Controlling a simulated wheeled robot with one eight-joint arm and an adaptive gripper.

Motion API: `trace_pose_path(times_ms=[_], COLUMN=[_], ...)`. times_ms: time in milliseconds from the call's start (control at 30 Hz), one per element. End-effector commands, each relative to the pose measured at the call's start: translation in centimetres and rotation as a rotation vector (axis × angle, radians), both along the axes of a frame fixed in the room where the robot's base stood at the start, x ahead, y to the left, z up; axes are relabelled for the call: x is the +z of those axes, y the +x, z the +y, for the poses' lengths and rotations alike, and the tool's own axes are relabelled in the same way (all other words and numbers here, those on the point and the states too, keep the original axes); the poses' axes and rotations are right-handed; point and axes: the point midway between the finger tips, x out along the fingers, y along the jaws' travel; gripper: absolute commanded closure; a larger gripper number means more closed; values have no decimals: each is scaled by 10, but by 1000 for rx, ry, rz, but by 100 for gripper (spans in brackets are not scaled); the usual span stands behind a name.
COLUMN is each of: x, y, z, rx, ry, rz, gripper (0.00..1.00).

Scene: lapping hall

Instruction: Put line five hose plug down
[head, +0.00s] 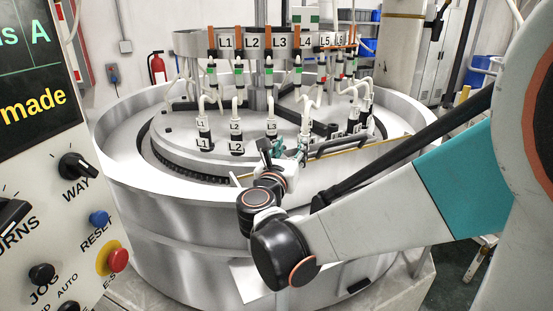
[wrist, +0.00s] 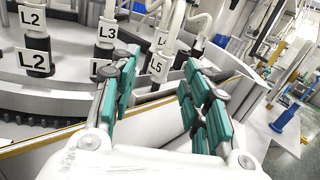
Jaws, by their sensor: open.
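My gripper (wrist: 160,85) is open in the wrist view, its two teal-padded fingers spread apart. A white plate marked L5 (wrist: 158,66) shows in the gap between the fingertips, with a white hose rising behind it. The fingers do not visibly touch it. Whether the L5 plug is fully seated cannot be told, as its lower end is hidden. In the head view my gripper (head: 285,148) is over the near right part of the round machine, and the L5 plug cannot be picked out there.
Hose plugs L1 (head: 202,126), L2 (head: 236,130) and L3 (head: 271,128) stand upright to the left of my gripper. More dark plugs (head: 362,118) stand to the right. An upper ring (head: 190,43) carries labelled hoses. A control panel (head: 70,220) fills the left side.

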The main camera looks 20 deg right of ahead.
Motion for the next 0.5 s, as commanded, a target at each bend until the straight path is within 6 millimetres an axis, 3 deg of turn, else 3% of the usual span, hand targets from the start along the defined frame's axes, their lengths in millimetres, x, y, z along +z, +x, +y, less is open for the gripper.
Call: trace_pose_path(times_ms=[67,200,267,367,500], x=[24,65,72,64,20], y=[0,1,-4,-21,-62], z=[14,66,91,130,163], rx=[84,305,398,547,752], ry=[-151,-617,-849,-1245,-1792], rz=[48,205,287,430,639], gripper=[57,57,57,57,57])
